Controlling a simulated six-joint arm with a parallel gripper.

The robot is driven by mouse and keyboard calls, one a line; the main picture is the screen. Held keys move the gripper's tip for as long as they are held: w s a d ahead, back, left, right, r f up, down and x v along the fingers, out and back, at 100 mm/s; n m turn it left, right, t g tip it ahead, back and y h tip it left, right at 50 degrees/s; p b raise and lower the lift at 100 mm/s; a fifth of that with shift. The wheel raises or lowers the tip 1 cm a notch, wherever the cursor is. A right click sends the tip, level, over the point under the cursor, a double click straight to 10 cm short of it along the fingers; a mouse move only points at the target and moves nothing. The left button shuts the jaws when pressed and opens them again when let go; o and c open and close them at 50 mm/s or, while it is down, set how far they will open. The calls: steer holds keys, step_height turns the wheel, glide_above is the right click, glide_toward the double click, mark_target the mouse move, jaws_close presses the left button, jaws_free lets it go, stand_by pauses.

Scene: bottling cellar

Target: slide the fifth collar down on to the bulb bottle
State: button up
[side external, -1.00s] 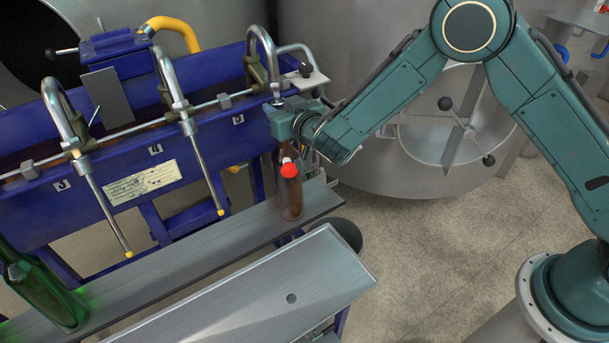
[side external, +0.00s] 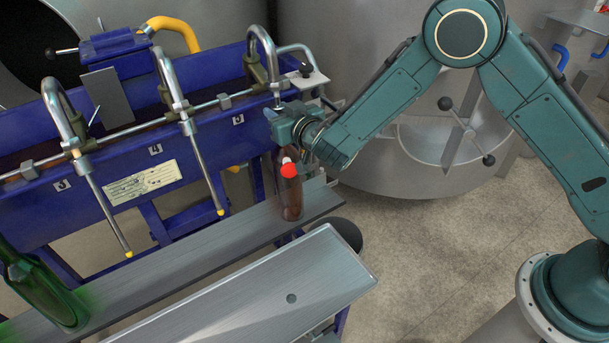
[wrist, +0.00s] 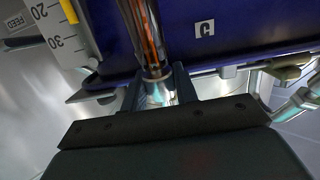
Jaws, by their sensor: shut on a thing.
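My gripper (side external: 278,117) is at the spout by the label 5 in the side external view, above the brown bottle (side external: 291,205). In the wrist view my gripper's fingers (wrist: 159,92) are shut on a shiny metal collar (wrist: 155,74) around a metal tube (wrist: 143,32). The collar is hidden behind my gripper in the side external view. The brown bottle stands upright on the metal shelf. I cannot tell whether the collar touches the bottle.
The blue filler frame (side external: 115,160) carries bent spouts, with two yellow-tipped tubes (side external: 204,180) hanging to the left. A green bottle (side external: 45,295) stands far left on the shelf (side external: 180,262). A sloping metal tray (side external: 250,285) lies in front. A scale (wrist: 63,35) is beside the tube.

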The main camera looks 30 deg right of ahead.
steer(key=shift+s+f, duration=0.1)
steer(key=shift+f, duration=0.2)
steer(key=o, duration=0.6)
steer(key=shift+o, duration=0.2)
steer(key=shift+s, duration=0.15)
steer(key=s+r, duration=0.1)
steer(key=s, duration=0.6)
steer(key=shift+s+r, duration=0.2)
steer(key=shift+s, duration=0.1)
stand_by(0.4)
